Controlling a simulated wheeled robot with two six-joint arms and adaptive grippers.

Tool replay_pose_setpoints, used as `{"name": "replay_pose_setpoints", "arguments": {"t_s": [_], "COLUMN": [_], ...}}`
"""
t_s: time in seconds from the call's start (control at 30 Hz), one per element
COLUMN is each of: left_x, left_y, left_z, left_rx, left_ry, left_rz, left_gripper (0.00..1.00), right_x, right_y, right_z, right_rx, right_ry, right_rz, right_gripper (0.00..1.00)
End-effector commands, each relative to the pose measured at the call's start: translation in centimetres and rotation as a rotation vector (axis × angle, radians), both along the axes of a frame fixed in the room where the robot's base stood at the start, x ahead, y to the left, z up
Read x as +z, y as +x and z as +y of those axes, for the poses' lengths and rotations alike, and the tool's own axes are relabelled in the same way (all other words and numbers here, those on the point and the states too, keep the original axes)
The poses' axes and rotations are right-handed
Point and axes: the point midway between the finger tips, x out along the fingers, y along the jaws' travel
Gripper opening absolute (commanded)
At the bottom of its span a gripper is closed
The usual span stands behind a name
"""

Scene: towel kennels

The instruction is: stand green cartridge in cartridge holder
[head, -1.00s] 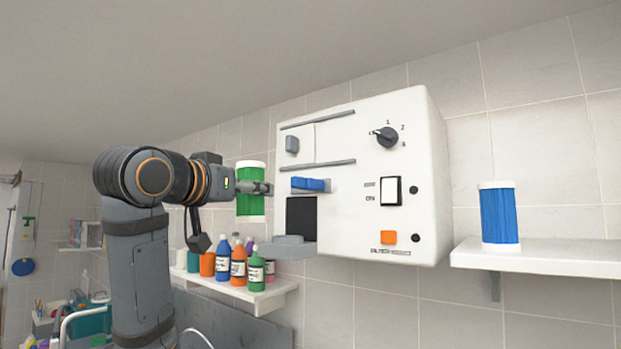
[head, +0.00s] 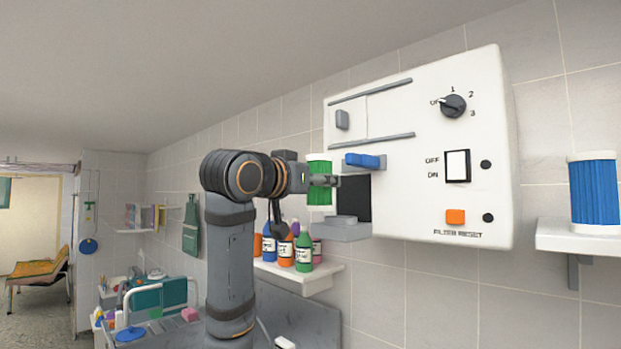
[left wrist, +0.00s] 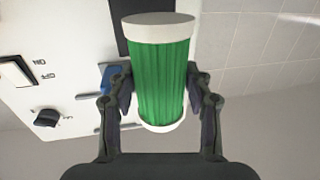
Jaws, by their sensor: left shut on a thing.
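The green cartridge (head: 319,192), ribbed with white end caps, is held upright in the air at the left side of the white wall unit. My left gripper (head: 325,181) is shut on it. The left wrist view shows the cartridge (left wrist: 162,80) between both fingers of the gripper (left wrist: 161,100). Beside it, the unit has a dark opening (head: 357,197) with a grey ledge (head: 342,230) under it, which may be the cartridge holder. The cartridge's lower end is near the ledge's left end; I cannot tell whether they touch. My right gripper is out of view.
The white unit (head: 425,110) carries a blue handle (head: 362,160), a dial, a switch and an orange button. A blue cartridge (head: 594,190) stands on the right shelf (head: 585,236). Several bottles (head: 304,251) stand on a shelf below the ledge. A sink area lies lower left.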

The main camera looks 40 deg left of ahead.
Motion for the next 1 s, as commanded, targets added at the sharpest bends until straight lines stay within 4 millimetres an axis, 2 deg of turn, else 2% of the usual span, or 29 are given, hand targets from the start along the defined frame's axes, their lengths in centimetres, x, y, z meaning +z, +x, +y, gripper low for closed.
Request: {"name": "replay_pose_setpoints", "arguments": {"t_s": [0.87, 0.9, 1.0], "left_x": [-0.9, -1.6, -2.2], "left_y": [7.1, 7.1, 7.0], "left_z": [-0.6, -0.6, -0.6], "left_rx": [-0.001, -0.001, 0.0], "left_ry": [0.0, 0.001, 0.0], "left_rz": [0.001, 0.0, -0.001], "left_gripper": [0.16, 0.16, 0.16], "right_x": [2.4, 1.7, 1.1], "right_y": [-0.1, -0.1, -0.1], "right_z": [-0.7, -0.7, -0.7], "right_rx": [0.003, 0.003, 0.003], "right_ry": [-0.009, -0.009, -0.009], "right_rz": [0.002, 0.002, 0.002], "right_gripper": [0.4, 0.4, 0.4]}}
